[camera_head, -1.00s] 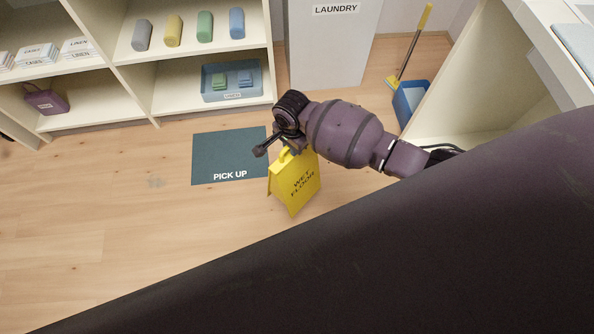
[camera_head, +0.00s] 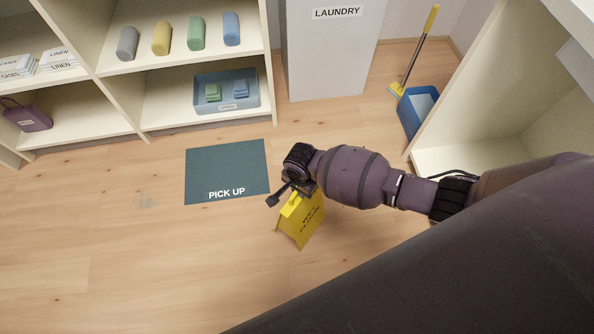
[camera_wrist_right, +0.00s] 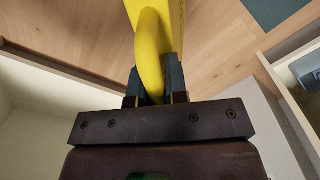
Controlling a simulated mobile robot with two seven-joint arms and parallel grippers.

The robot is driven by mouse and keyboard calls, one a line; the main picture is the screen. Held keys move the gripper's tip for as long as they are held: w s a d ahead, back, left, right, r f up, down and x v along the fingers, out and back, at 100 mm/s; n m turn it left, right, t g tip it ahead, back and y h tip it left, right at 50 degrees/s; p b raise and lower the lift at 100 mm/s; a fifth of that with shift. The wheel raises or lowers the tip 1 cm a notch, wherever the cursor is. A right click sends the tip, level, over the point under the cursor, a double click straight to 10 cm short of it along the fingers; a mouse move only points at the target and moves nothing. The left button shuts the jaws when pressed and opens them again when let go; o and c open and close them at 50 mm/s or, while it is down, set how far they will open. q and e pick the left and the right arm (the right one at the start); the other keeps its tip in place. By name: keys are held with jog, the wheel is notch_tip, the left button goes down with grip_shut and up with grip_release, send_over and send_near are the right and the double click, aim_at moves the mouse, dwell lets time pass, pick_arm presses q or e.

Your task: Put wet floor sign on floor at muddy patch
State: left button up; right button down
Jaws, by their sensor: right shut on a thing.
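The yellow wet floor sign (camera_head: 301,222) hangs from my right gripper (camera_head: 287,191) in the head view, right of the PICK UP mat. Whether its lower edge touches the floor I cannot tell. In the right wrist view, the fingers of my right gripper (camera_wrist_right: 157,88) are shut around the sign's yellow handle (camera_wrist_right: 150,50). My left gripper is not in view.
The dark teal PICK UP mat (camera_head: 227,172) lies between the patch and the sign. Open shelves (camera_head: 200,122) with linens stand at the back left. A grey LAUNDRY cabinet (camera_head: 330,60) and a blue bin (camera_head: 418,110) with a mop are at the back. The left floor is clear.

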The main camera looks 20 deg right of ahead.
aim_at(300, 208)
jog(key=shift+f, duration=0.8)
pick_arm(q)
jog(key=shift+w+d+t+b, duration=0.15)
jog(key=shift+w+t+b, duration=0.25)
jog(key=shift+b, duration=0.7)
pick_arm(e)
notch_tip(300, 208, down, 3)
jog(key=shift+w+f, duration=0.1)
jog(key=shift+f, duration=0.1)
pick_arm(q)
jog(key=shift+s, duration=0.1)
pick_arm(e)
jog(key=shift+f, duration=0.1)
jog(key=c, duration=1.1)
grip_release()
jog(key=shift+f, duration=0.1)
jog(key=shift+c, duration=0.2)
